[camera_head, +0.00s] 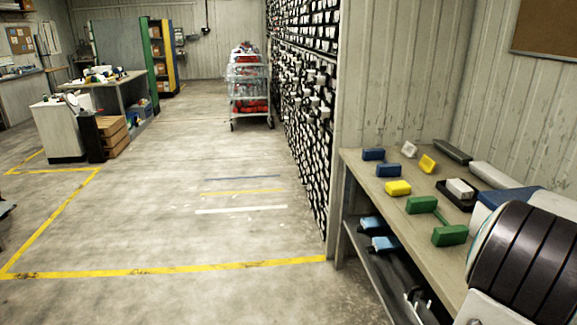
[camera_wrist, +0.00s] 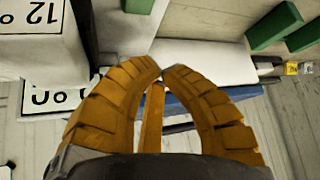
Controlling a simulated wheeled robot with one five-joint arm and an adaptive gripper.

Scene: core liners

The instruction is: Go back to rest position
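In the wrist view my gripper (camera_wrist: 162,70) has two curved, ribbed orange fingers. Their tips come together, with an orange bar between them lower down, and no object shows held there. A white surface (camera_wrist: 205,62) and a blue thing (camera_wrist: 180,98) lie behind the fingers. In the head view my gripper cannot be made out. A workbench (camera_head: 393,196) at the right carries blue blocks (camera_head: 373,154), yellow blocks (camera_head: 398,188), green blocks (camera_head: 450,236) and a white block (camera_head: 409,149). A dark tray (camera_head: 450,196) holds another white block (camera_head: 461,187).
A lower shelf (camera_head: 363,255) holds blue-and-white items. A tall rack (camera_head: 302,110) stands beyond the bench, with a trolley (camera_head: 248,85) to its left. White boxes with black characters (camera_wrist: 35,45) are close at left in the wrist view. The middle floor is open.

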